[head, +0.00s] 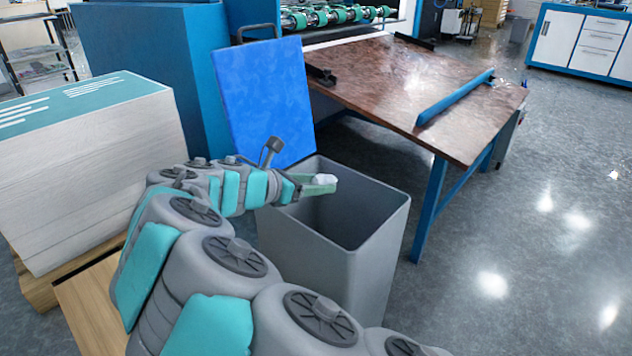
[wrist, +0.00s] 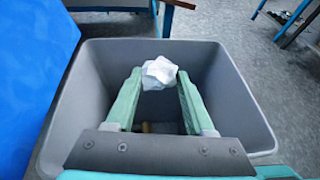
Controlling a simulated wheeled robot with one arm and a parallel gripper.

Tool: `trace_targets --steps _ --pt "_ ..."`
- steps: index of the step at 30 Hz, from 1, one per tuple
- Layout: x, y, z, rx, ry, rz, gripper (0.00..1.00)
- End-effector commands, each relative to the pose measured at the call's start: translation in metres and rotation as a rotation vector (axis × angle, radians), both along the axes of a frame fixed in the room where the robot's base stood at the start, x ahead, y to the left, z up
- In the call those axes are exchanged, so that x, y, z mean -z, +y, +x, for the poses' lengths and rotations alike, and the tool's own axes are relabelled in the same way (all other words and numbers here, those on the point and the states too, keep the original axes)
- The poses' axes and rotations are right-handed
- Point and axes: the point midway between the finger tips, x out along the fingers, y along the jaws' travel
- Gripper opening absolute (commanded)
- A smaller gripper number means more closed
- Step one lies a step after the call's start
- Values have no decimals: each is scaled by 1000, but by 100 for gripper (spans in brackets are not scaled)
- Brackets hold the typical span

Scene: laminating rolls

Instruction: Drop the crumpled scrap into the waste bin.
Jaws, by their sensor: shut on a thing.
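The crumpled scrap is a small white lump (wrist: 159,73) between the tips of my gripper's green fingers in the wrist view. My gripper (head: 318,185) is shut on the scrap and reaches over the waste bin's left rim in the head view. The scrap also shows at the fingertips in the head view (head: 325,180). The grey waste bin (head: 380,262) is open at the top and stands upright on the floor. In the wrist view, the scrap and fingers are over the bin's opening, with the bin's rim (wrist: 245,100) around them. Part of the bin's inside is hidden by my gripper.
A blue panel (head: 262,100) stands just behind the bin on the left. A brown-topped table (head: 400,85) with blue legs is behind and right. A tall paper stack (head: 90,170) on a pallet stands left. Grey floor (head: 520,260) is clear to the right.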

Motion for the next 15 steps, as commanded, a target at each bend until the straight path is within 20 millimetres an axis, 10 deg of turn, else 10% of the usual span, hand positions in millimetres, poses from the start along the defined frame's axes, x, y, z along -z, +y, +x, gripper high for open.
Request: trace_targets --steps 15 --pt "25 0 0 -1 0 0 0"
